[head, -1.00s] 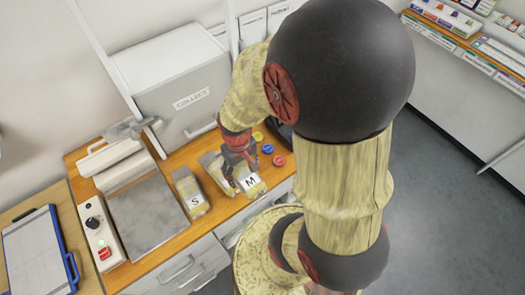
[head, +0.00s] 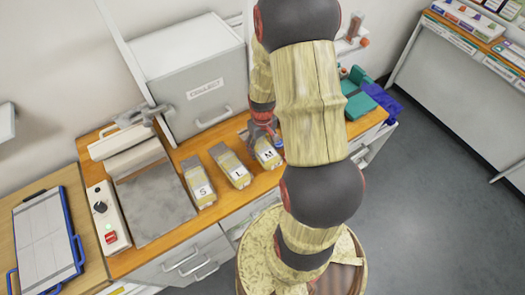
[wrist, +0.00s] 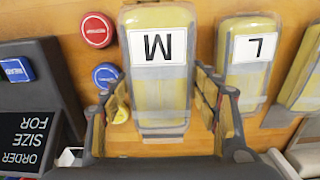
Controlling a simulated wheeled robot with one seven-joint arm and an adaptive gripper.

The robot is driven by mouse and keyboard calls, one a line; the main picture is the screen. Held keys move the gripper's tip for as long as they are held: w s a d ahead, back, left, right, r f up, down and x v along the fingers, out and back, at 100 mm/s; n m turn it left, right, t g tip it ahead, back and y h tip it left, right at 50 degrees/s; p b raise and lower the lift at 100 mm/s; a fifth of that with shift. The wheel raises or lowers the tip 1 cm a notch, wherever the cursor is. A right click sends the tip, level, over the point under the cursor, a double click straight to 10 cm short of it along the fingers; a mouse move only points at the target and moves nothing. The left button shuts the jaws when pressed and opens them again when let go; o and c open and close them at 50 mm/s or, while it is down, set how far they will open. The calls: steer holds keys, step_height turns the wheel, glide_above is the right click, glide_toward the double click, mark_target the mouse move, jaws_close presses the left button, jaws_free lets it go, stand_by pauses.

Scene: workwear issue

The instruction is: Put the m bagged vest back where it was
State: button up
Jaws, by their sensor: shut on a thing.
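The M bagged vest (head: 268,153) is a clear bag with yellow contents and a white M label. It is at the right end of a row on the wooden counter, beside the L bagged vest (head: 234,172) and the S bagged vest (head: 201,187). My gripper (head: 262,132) is shut on the M bag at its back end. In the wrist view the fingers lie on both sides of the M bag (wrist: 160,85), with the L bag (wrist: 247,60) apart from it. I cannot tell whether the M bag touches the counter.
A red disc (wrist: 97,30), a blue disc (wrist: 106,75) and a yellow piece (wrist: 121,112) lie beside the M bag. A dark order-size sign (wrist: 30,140) stands close by. The grey collect box (head: 195,80) is behind the row. Teal items (head: 362,98) are farther right.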

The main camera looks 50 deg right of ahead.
steer(key=shift+w+d+f, duration=0.1)
steer(key=shift+d+f, duration=0.05)
steer(key=shift+f, duration=1.5)
steer(key=shift+f, duration=0.1)
steer(key=o, duration=1.3)
steer(key=shift+c, duration=0.2)
steer(key=shift+o, duration=0.4)
